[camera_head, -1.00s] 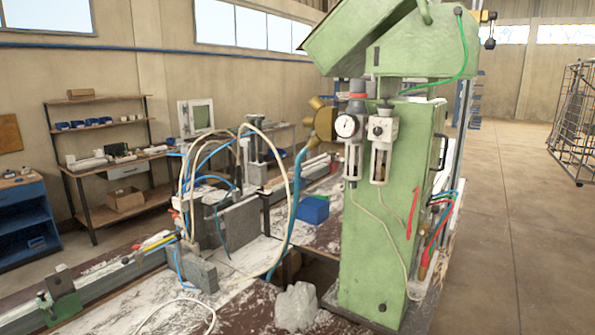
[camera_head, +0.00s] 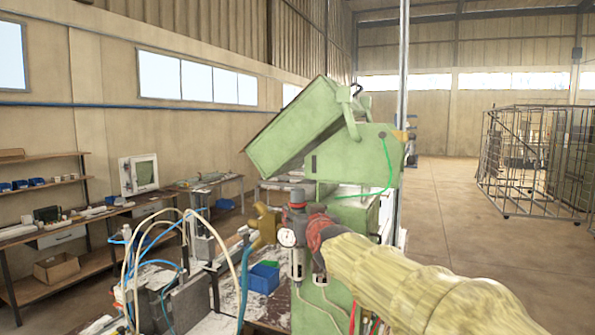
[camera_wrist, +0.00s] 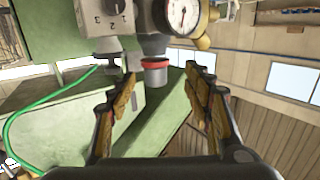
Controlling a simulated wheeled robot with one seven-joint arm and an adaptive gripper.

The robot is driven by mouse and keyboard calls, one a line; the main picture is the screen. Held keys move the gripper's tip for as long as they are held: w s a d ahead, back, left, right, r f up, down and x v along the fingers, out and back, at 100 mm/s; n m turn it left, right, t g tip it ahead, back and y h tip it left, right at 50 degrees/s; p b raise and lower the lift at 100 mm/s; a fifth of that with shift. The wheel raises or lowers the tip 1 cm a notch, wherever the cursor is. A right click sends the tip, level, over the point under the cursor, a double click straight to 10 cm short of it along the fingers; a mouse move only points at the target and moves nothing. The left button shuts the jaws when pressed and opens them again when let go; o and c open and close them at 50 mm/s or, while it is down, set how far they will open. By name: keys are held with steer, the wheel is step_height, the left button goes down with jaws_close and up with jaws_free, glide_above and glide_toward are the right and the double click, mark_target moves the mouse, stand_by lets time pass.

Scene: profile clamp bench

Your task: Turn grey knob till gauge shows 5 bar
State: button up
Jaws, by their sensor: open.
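The pressure gauge (camera_head: 287,237) has a white round face on the front of the regulator. It is also at the top of the wrist view (camera_wrist: 183,14); its needle shows but I cannot read the value. The grey knob (camera_head: 297,196) tops the regulator, with a red ring below it. In the wrist view, which looks inverted, the grey knob (camera_wrist: 157,78) lies beyond the red ring, between my fingers. My gripper (camera_wrist: 160,82) is open, one finger on each side of the knob with visible gaps. In the head view my gripper (camera_head: 317,228) is at the regulator's right.
A second unit with a numbered scale (camera_wrist: 108,22) sits close beside the regulator. The green machine housing (camera_head: 345,175) rises behind, with a green hose (camera_head: 388,165). A brass fitting (camera_head: 262,225) is left of the gauge. The floor at right is open before a wire cage (camera_head: 530,160).

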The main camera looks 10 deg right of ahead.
mark_target(300, 193)
steer(key=shift+t+h, duration=0.4)
steer(key=shift+t, duration=0.1)
steer(key=w+r, duration=0.1)
steer(key=r, duration=0.1)
steer(key=w+r, duration=0.1)
steer(key=shift+w+d+r+p, duration=0.15)
steer(key=shift+w+d+p, duration=0.15)
steer(key=shift+w+p, duration=0.1)
steer(key=shift+w+r, duration=0.1)
steer(key=shift+w, duration=0.15)
steer(key=shift+w+d+p, duration=0.2)
steer(key=shift+w+p, duration=0.5)
steer(key=shift+w, duration=2.95)
steer(key=shift+c, duration=1.3)
steer(key=c, duration=0.9)
steer(key=shift+d+f+b, duration=0.1)
steer(key=shift+f+b, duration=0.1)
steer(key=shift+b, duration=0.9)
steer(key=shift+c, duration=0.2)
steer(key=b, duration=0.3)
steer(key=y+b, duration=0.1)
steer(key=b, duration=0.2)
steer(key=shift+w+d+f, duration=0.1)
steer(key=shift+w, duration=0.15)
steer(key=shift+c, duration=0.2)
